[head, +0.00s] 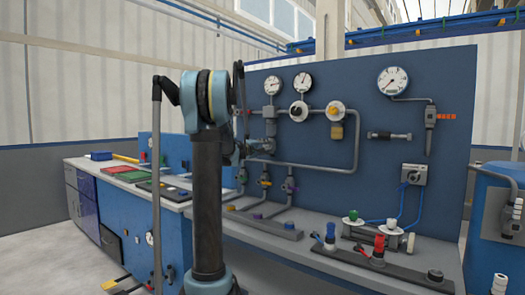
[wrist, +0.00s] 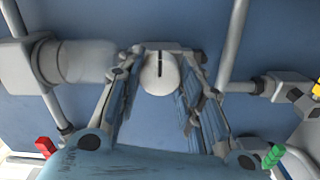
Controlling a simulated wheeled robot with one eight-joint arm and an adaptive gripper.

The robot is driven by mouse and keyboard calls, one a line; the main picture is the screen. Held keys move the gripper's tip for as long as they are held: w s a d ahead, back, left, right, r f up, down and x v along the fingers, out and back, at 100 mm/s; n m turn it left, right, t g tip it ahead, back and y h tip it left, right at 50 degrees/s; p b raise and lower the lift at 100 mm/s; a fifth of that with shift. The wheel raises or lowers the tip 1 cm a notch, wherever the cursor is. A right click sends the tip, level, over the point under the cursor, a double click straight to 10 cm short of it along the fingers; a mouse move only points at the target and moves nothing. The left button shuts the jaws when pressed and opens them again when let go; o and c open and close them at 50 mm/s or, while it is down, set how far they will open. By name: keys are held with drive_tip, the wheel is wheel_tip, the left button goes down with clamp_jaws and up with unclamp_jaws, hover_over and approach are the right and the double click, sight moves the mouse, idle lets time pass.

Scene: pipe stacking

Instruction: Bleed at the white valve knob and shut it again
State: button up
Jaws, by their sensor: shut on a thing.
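The white valve knob (wrist: 152,83) is round, with a dark line running upright across its face in the wrist view. My gripper (wrist: 164,66) has one finger on each side of the knob and is shut on it. The fingers cover the knob's sides, and its stem is hidden behind it. In the head view my gripper (head: 258,146) is at the pipework on the blue panel, partly behind my own arm. The knob cannot be made out there.
Grey pipes (head: 320,168) run close around my gripper. Gauges (head: 393,80) and valves (head: 336,111) sit on the blue panel (head: 440,185). Below, the bench carries a strip with red and blue knobs (head: 379,246). A blue drum (head: 490,225) stands at the right.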

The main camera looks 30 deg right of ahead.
drive_tip(key=shift+s+f+m, duration=0.1)
drive_tip(key=shift+s+m, duration=0.05)
drive_tip(key=shift+m, duration=0.15)
drive_tip(key=o, duration=1.1)
drive_tip(key=shift+d, duration=0.1)
drive_tip(key=shift+c, duration=0.2)
drive_tip(key=shift+a, duration=0.3)
drive_tip(key=v, duration=1.1)
drive_tip(key=shift+a, duration=0.25)
